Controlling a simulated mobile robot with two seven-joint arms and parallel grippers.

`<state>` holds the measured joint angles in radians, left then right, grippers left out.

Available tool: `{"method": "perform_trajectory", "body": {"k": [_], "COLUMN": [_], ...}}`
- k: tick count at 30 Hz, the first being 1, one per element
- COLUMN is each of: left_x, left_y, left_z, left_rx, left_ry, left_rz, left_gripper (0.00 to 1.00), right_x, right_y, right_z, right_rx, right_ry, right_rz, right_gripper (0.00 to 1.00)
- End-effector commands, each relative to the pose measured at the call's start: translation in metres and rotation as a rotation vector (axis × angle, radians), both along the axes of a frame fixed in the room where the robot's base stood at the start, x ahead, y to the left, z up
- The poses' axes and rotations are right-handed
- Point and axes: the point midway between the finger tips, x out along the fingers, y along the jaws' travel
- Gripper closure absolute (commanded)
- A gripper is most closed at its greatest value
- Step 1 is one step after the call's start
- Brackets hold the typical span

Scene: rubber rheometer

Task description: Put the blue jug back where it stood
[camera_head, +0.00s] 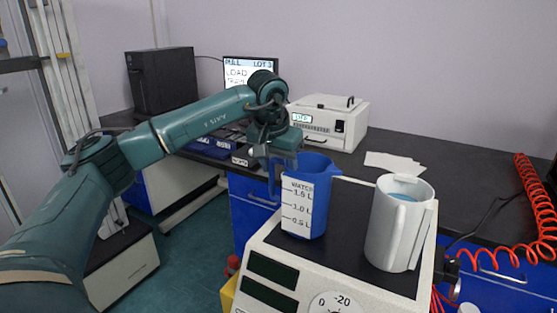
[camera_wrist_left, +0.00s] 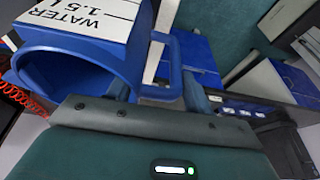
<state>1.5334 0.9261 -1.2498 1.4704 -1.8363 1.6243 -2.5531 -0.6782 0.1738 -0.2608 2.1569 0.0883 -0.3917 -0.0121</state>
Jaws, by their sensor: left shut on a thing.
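The blue jug (camera_head: 308,198) has a white label with "WATER" and level marks. It is upright at the left part of the dark top of the cream machine (camera_head: 345,240); I cannot tell whether its base touches that top. My left gripper (camera_head: 274,165) is shut on the jug's handle, on the jug's left side. In the left wrist view the jug (camera_wrist_left: 78,62) shows its open rim and its handle (camera_wrist_left: 165,75) at the gripper (camera_wrist_left: 160,95). A white jug (camera_head: 402,225) with blue inside stands on the right of the same top. My right gripper is out of view.
A white instrument (camera_head: 328,122) and white papers (camera_head: 394,163) lie on the dark bench (camera_head: 455,185) behind. A monitor (camera_head: 240,75) and a black computer case (camera_head: 162,80) stand further back. A red coiled hose (camera_head: 535,200) hangs at the right.

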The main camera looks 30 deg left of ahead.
Motion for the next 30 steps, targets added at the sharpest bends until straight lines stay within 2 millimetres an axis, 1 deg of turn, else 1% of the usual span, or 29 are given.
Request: {"method": "perform_trajectory", "body": {"k": [1,2,9,16,20,23,30], "left_x": [0.001,0.000,0.000,0.000,-0.002,-0.007,-0.022], "left_y": [-0.001,0.000,0.000,0.000,-0.001,-0.002,-0.005], "left_z": [0.004,-0.001,-0.001,0.000,0.009,0.025,0.075], "left_rx": [-0.004,0.001,0.001,0.000,0.000,0.000,0.000], "left_ry": [-0.008,0.004,0.003,0.002,0.000,-0.002,-0.003], "left_rz": [-0.001,-0.001,-0.001,-0.001,-0.001,0.000,0.000], "left_gripper": [1.00,0.46,0.27,0.27,0.27,0.27,0.27], "right_x": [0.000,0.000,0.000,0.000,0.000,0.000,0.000], "right_y": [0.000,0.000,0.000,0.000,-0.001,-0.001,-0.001], "right_z": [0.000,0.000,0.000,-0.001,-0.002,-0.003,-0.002], "right_rx": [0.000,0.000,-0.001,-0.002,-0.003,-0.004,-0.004], "right_ry": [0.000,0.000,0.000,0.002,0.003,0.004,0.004], "right_rz": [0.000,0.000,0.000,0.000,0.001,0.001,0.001], "right_gripper": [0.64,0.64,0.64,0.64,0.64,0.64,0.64]}}
